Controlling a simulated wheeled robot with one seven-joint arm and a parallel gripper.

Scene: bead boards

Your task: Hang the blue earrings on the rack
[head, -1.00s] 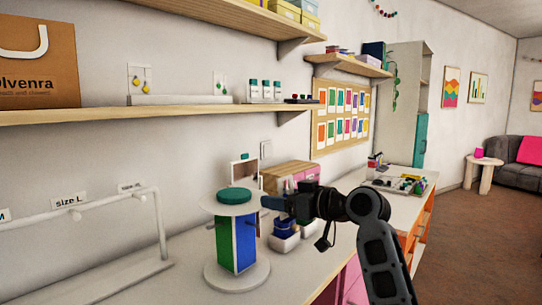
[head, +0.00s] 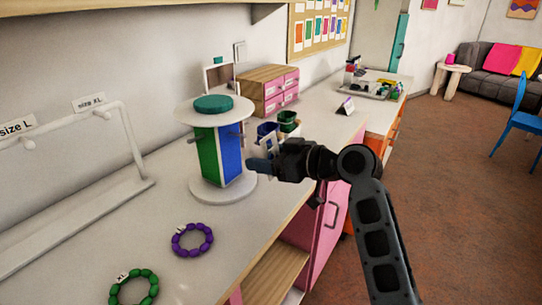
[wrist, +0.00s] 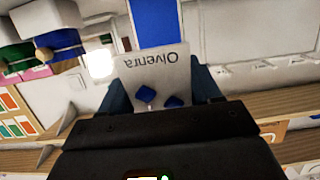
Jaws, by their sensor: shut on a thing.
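The rack (head: 205,150) is a round stand with a white top disc, green and blue side panels, small pegs and a white base. It stands on the counter just left of my gripper (head: 258,163). My gripper also shows in the wrist view (wrist: 165,92), shut on a pale card printed "Olvenra", seen upside down. The card bears two blue earrings (wrist: 147,94) and is held clear of the counter. A blue panel (wrist: 155,20) shows beyond the card. In the head view the earrings cannot be made out, and the gap between card and rack is unclear.
Purple (head: 192,240) and green (head: 134,288) bracelets lie on the counter (head: 150,225) in front of the rack. A white rail (head: 70,122) stands at left. Blue and green cups (head: 287,121) and a pink-drawer box (head: 282,92) are behind my gripper.

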